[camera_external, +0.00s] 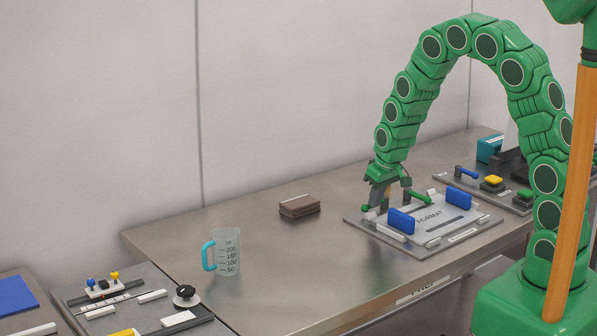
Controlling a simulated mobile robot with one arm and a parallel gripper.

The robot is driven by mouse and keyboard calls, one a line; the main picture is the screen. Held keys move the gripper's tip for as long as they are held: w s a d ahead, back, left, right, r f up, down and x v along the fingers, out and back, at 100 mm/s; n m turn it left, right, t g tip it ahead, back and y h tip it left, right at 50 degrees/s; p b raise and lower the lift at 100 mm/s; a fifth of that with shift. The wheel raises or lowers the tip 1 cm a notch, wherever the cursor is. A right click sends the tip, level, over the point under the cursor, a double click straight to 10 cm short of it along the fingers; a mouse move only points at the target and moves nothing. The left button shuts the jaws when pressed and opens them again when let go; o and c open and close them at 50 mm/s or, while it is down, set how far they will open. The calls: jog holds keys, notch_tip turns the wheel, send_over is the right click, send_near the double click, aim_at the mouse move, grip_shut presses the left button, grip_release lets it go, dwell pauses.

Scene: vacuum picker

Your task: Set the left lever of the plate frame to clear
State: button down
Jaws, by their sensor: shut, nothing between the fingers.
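The plate frame (483,228) is a grey base on the metal table, with a light plate marked FORMAT (436,215) in its middle. Two blue blocks stand on it, one at front left (401,221) and one at right (458,197). Two green levers show along its back side: a left one (366,208), partly hidden by my gripper, and another (419,197) further right. My gripper (377,208) points down at the frame's back left corner, right beside the left lever. It is shut and empty. I cannot tell whether it touches the lever, nor read the lever's setting.
A brown block (299,206) and a clear measuring cup (227,252) with a blue handle stand left of the frame. A panel with yellow and green buttons (493,183) lies behind right. Another fixture (148,302) is at front left. The table between cup and frame is clear.

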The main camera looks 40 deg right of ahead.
dwell(0.7)
jog(key=shift+s+r, duration=0.15)
jog(key=shift+s, duration=0.5)
jog(key=s, duration=0.2)
jog(key=shift+s+d+r, duration=0.1)
jog(key=shift+s+r, duration=0.15)
jog(key=shift+s, duration=0.15)
jog(key=v, duration=1)
jog(key=shift+w, duration=0.1)
